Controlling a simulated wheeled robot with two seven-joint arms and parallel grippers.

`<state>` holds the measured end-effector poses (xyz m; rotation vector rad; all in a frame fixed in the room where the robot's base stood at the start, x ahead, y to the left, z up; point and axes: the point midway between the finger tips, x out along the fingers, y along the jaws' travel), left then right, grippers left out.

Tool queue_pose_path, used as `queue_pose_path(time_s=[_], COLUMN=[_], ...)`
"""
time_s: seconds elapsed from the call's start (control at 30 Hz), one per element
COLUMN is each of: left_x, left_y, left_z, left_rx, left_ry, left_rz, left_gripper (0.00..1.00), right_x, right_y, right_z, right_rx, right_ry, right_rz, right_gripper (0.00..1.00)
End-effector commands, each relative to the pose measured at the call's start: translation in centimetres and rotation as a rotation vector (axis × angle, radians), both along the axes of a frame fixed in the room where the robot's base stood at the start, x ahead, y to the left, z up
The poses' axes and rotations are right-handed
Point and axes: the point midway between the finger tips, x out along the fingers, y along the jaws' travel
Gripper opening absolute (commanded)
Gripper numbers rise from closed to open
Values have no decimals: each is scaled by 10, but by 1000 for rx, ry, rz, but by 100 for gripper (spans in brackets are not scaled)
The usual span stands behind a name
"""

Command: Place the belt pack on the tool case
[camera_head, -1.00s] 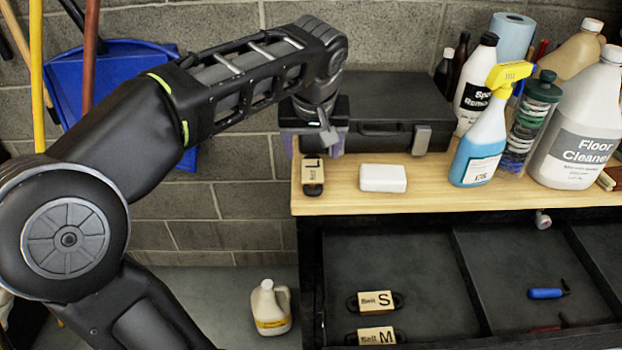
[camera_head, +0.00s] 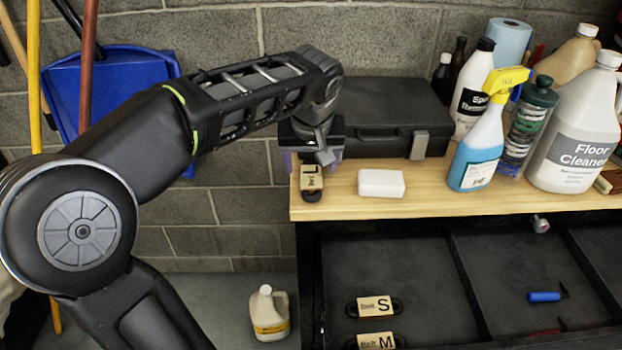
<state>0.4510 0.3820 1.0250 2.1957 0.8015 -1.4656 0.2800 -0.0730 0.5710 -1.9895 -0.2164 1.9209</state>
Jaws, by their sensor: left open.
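The black tool case (camera_head: 385,108) lies closed at the back of the wooden bench, with a grey latch on its front. A belt pack with a tan label marked L (camera_head: 311,181) lies at the bench's left end, in front of the case's left side. My left gripper (camera_head: 312,163) is open and points down at the far end of this pack, low over it. It partly hides that end; whether it touches the pack I cannot tell. Belt packs marked S (camera_head: 374,307) and M (camera_head: 376,342) lie in the open drawer below. My right gripper is not in view.
A white block (camera_head: 381,183) lies right of the L pack. A blue spray bottle (camera_head: 476,150), a floor cleaner jug (camera_head: 573,150) and other bottles crowd the bench's right side. The tool case's lid top looks clear.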

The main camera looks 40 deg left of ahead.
Motion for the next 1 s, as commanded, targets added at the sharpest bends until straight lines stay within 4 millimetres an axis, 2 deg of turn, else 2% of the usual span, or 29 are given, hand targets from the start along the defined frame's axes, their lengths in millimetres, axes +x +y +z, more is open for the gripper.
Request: queue_pose_path(time_s=[0.2,0.3,0.9,1.0], left_x=[8,11,12,12], left_y=[6,8,8,8], left_z=[-31,-38,-40,-40], left_rx=[-1,-1,-1,-1], left_ry=[4,2,1,1], left_rz=[2,0,0,0], left_gripper=[67,67,67,61], right_x=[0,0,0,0], right_y=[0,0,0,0], right_z=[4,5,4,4], right_rx=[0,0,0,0], right_ry=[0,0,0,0], right_rz=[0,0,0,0], right_gripper=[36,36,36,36])
